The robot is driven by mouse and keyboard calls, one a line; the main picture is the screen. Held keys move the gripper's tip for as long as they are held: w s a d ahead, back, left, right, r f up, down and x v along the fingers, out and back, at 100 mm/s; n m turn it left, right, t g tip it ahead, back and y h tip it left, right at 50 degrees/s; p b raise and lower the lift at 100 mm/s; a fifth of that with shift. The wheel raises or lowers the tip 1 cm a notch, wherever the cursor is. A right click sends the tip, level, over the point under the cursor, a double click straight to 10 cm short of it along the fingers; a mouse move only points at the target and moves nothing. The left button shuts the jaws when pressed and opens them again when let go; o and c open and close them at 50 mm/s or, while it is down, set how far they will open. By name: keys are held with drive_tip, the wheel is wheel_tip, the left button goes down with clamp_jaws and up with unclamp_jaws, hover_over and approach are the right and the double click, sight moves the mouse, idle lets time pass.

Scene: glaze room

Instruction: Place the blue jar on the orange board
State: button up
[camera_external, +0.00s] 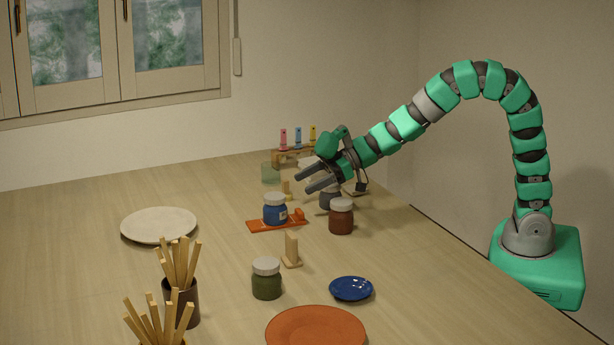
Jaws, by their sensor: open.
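The blue jar (275,209) has a pale lid and a small light label. It stands upright on the orange board (293,225), a thin flat piece with a raised bit at its right end. My gripper (306,181) is open and empty. Its dark fingers point left and down, above and to the right of the blue jar and apart from it.
A brown jar (341,217) stands right of the board. A green jar (266,279), a wooden stand (291,250), a blue saucer (351,289) and a terracotta plate (316,328) are nearer. A cream plate (159,226) and stick holders (181,300) are left. A small rack (292,157) is behind.

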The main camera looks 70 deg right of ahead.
drive_tip(key=shift+v, duration=0.8)
drive_tip(key=d+r+m+t+h, duration=0.35)
drive_tip(key=d+r, duration=0.55)
drive_tip(key=r, duration=0.4)
drive_tip(key=d+r+m+t+h, duration=0.2)
drive_tip(key=d+r+h, duration=0.2)
drive_tip(key=d+r, duration=0.7)
drive_tip(key=s+d+r+m, duration=0.2)
drive_tip(key=s+d+r, duration=0.1)
drive_tip(key=s+r, duration=1.1)
wheel_tip(320, 180, up, 3)
drive_tip(key=shift+s+r+h, duration=0.1)
drive_tip(key=shift+s+h, duration=0.1)
drive_tip(key=shift+h, duration=0.25)
drive_tip(key=shift+d+g, duration=0.1)
drive_tip(key=shift+g, duration=0.15)
